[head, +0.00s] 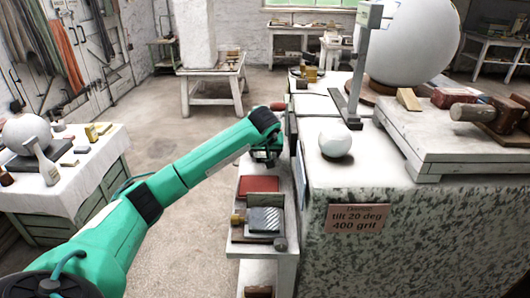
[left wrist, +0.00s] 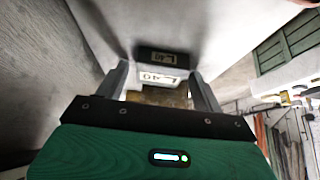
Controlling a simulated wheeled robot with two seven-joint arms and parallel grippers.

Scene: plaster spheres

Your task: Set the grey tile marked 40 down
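The grey tile marked 40 (left wrist: 160,79) shows in the left wrist view as a pale piece with a dark-edged number label. It lies between the two fingers of my left gripper (left wrist: 160,75), which seem to press on its two sides. Just beyond it is a dark plate with a small label (left wrist: 163,57) on a grey surface; whether the tile touches this is unclear. In the head view my left gripper (head: 266,158) points down beside the stone block, above the narrow side shelf. The tile cannot be made out there. My right gripper is not in view.
The side shelf (head: 287,213) holds a red box (head: 259,184) and a striped grey block (head: 264,220). The speckled stone block (head: 410,235) stands close on the right, with a small white sphere (head: 335,141) on top. Open floor lies left of the shelf.

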